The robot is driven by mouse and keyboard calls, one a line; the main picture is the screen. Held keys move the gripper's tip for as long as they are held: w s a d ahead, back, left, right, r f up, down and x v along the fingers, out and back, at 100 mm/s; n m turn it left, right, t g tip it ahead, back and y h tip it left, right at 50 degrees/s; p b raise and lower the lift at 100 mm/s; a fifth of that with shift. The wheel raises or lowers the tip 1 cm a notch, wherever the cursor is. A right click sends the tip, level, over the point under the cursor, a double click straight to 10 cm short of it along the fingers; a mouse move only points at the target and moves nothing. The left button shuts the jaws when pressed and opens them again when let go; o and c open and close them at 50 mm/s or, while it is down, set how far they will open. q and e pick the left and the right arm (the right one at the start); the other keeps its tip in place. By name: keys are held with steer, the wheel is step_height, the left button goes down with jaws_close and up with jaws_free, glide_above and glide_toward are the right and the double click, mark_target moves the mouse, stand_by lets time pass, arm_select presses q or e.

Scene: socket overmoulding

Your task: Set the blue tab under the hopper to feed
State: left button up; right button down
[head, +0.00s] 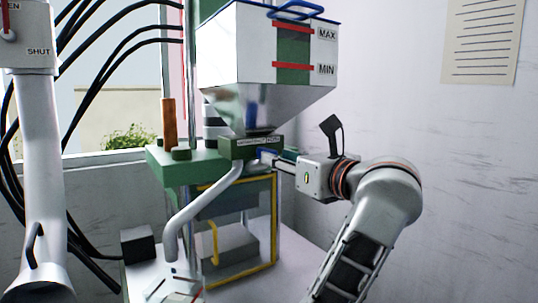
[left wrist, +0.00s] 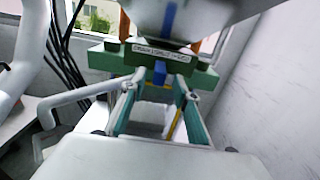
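The hopper (head: 262,75) is a white box with a metal cone, marked MAX and MIN. Under its cone is a green block (head: 240,150) with a label plate, which also shows in the left wrist view (left wrist: 100,60). Contact cannot be told. My right gripper is not in view.
A yellow-framed guard (head: 275,225) stands below the block. A bent grey pipe (head: 192,213) runs down in front of it. A white column (head: 42,150) marked SHUT and black cables (head: 92,140) are at the left. The wall with a paper sheet (head: 482,40) is at the right.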

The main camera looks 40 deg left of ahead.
arm_select(q)
steer(key=x, duration=0.5)
jaws_close()
